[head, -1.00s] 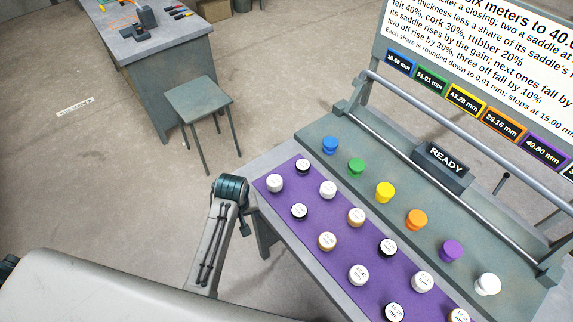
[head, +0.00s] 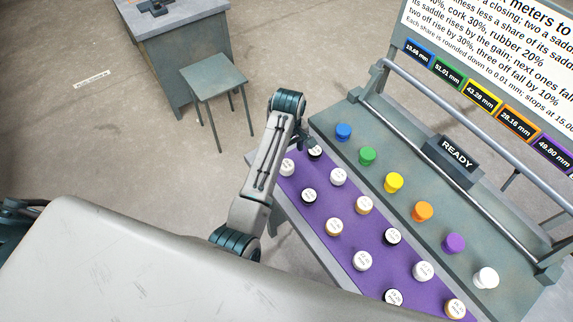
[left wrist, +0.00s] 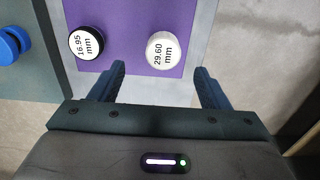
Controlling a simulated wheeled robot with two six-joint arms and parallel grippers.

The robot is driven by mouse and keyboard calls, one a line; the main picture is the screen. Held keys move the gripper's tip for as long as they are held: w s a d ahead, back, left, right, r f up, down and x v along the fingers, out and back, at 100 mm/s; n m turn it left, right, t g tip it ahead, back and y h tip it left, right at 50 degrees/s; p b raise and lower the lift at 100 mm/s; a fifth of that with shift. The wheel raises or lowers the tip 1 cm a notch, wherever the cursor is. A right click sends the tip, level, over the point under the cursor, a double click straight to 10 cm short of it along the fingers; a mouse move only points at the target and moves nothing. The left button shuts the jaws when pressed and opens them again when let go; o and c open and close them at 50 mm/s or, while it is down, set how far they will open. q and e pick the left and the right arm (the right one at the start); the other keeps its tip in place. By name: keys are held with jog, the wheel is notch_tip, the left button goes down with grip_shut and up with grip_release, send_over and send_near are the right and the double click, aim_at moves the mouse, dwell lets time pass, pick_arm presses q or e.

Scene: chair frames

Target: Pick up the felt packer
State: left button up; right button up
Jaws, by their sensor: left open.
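Round packers with labelled tops stand on a purple mat (head: 302,222); their sides are white, tan or black. The white-sided ones look like felt. One white packer (left wrist: 163,50), marked 29.60 mm, lies just ahead of the gap between my left gripper's fingers (left wrist: 160,78); it also shows in the head view (head: 288,167). A black-sided packer (left wrist: 86,42), marked 16.95 mm, stands beside it and is partly hidden by my gripper in the head view (head: 315,153). My left gripper (head: 306,144) is open and empty at the mat's far left end. My right gripper is out of view.
Coloured knobs, from blue (head: 343,131) to white (head: 486,278), line the grey-green fixture beside the mat. A READY sign (head: 456,153), a rail (head: 450,152) and a board with text stand behind them. A stool (head: 215,80) and another table (head: 180,25) stand farther off.

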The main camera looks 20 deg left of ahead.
aim_at(287, 165)
pick_arm(q)
jog(key=shift+f, duration=0.75)
jog(key=shift+f+p, duration=0.3)
jog(key=shift+p, duration=0.1)
notch_tip(287, 165, down, 4)
jog(key=shift+s+a+r+p, duration=0.15)
jog(key=shift+r+p, duration=0.05)
jog(key=shift+p, duration=0.8)
jog(key=shift+f, duration=0.6)
jog(key=c, duration=1.1)
jog(key=shift+o, duration=0.2)
